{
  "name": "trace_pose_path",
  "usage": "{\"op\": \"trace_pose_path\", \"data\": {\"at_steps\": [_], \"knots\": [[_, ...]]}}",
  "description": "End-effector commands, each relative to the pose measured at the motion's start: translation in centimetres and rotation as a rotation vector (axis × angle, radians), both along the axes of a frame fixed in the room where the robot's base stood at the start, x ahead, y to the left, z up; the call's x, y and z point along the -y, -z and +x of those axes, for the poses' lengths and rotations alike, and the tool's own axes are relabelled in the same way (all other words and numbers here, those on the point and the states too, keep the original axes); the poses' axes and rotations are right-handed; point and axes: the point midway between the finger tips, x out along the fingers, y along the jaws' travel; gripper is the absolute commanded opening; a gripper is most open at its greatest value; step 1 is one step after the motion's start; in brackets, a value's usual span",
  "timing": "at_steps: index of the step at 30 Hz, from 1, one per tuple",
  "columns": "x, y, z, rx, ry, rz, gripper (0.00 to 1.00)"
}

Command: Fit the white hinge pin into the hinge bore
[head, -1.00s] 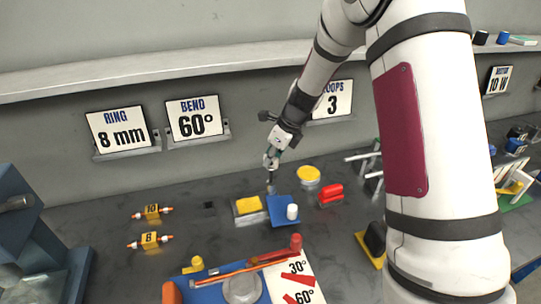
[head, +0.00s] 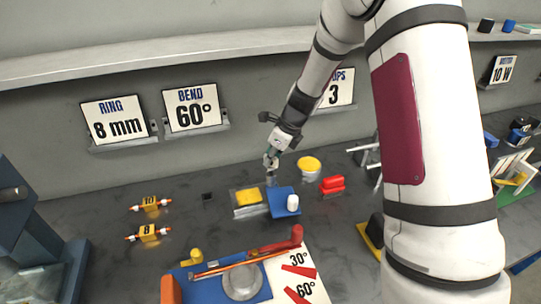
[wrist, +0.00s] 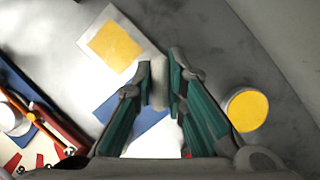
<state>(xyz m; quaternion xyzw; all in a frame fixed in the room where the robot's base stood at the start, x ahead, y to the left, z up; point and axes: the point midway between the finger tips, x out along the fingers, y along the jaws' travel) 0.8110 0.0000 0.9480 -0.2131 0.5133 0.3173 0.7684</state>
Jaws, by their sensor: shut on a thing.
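My gripper (head: 271,163) is shut on a pale, upright piece that looks like the white hinge pin (wrist: 158,88); it is greyish in shadow between the fingertips. The hinge has a grey leaf with a yellow pad (head: 247,197) and a blue leaf (head: 283,208) beside it. A white knob (head: 292,203) stands on the blue leaf. My gripper is at the far side of the hinge, near where the leaves meet. The bore cannot be made out, and I cannot tell whether the pin touches the hinge. The yellow pad also shows in the wrist view (wrist: 115,46).
A yellow round piece (head: 309,165) and a red block (head: 332,185) stand right of the hinge. A blue bending board (head: 205,291) with a red handle lies in front. Small orange-tipped parts (head: 149,203) lie left. The wall and shelf (head: 150,60) rise behind.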

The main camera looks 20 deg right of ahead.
Motion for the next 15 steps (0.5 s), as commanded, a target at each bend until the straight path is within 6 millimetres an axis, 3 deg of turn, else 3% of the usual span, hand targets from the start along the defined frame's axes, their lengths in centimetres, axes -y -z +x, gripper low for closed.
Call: {"op": "trace_pose_path", "data": {"at_steps": [15], "knots": [[0.0,1.8,0.0,0.0,0.001,0.0,0.0]]}}
